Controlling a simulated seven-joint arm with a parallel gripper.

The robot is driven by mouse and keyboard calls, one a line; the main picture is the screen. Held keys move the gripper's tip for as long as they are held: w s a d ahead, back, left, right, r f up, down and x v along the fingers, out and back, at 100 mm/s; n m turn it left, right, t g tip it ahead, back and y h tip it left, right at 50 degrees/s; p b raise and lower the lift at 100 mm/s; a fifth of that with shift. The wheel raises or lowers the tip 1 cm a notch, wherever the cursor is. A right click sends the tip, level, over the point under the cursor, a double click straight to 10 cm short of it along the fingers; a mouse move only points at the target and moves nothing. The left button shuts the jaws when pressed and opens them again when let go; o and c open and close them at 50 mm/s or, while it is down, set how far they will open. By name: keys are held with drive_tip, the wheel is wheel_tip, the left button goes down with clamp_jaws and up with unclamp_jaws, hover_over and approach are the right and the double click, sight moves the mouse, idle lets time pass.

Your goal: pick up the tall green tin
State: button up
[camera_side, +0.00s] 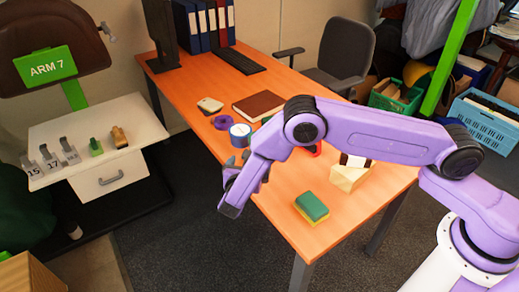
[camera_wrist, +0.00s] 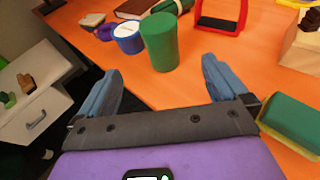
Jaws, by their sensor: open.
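The tall green tin (camera_wrist: 160,43) stands upright on the orange desk in the wrist view, ahead of my gripper and roughly centred between its fingers. I cannot make it out in the side view, where my arm covers part of the desk. My gripper (camera_wrist: 161,66) is open, its two blue fingers spread wide with nothing between them. In the side view my gripper (camera_side: 232,188) hangs at the desk's left edge, tilted down.
A blue and white round container (camera_wrist: 128,38) stands just left of the tin. A red frame-like object (camera_wrist: 222,18) is to its right. A green and yellow sponge (camera_side: 311,207) and a pale wooden block (camera_side: 348,178) lie nearer the desk's front.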

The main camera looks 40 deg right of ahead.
drive_tip(key=x, duration=1.7)
drive_tip(key=shift+f, duration=0.15)
drive_tip(key=c, duration=0.9)
drive_tip(key=shift+c, duration=1.1)
drive_tip(key=shift+r, duration=0.25)
